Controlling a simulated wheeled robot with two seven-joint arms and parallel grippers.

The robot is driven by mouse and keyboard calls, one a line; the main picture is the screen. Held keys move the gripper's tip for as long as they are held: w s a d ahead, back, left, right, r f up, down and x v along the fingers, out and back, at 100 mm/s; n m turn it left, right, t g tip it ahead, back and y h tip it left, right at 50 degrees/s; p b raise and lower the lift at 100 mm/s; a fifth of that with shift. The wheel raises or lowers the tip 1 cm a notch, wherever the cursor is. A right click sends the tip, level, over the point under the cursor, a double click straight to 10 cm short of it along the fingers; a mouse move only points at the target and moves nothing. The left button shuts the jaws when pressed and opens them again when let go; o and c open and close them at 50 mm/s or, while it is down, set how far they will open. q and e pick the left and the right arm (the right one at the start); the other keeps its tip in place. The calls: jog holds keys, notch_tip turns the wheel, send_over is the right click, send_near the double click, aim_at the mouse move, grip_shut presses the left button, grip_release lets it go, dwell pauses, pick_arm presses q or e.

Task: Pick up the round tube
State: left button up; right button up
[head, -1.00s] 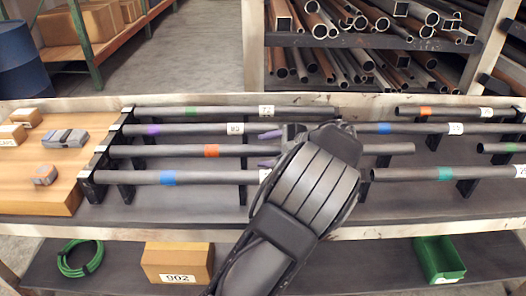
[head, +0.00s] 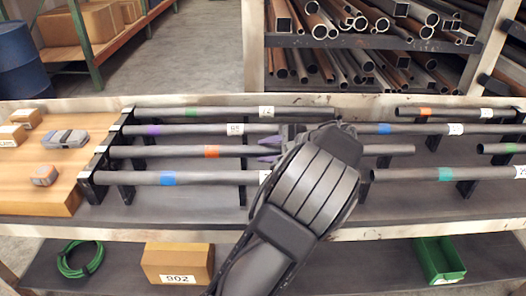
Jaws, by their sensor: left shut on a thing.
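Several long grey tubes lie across black racks on the bench, each with a coloured band. My left gripper (head: 269,150) is over the middle of the tube with the orange band (head: 180,151). Its purple fingertips lie one on each side of this tube and are shut on it. The tube still lies level at rack height. My gripper and wrist hide its middle part; its right end (head: 396,149) shows beyond. The blue-banded tube (head: 220,178) is in front, and the purple-banded (head: 190,130) and green-banded (head: 215,112) tubes are behind. My right gripper is not in view.
The left black rack (head: 106,158) and neighbouring tubes are close around the held one. More tubes, such as a teal-banded one (head: 410,174), lie at right. A wooden board (head: 60,190) with small boxes is at left. A pipe shelf (head: 360,40) stands behind.

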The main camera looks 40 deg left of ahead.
pick_arm(q)
grip_shut()
jog(key=shift+f, duration=0.1)
dwell(0.6)
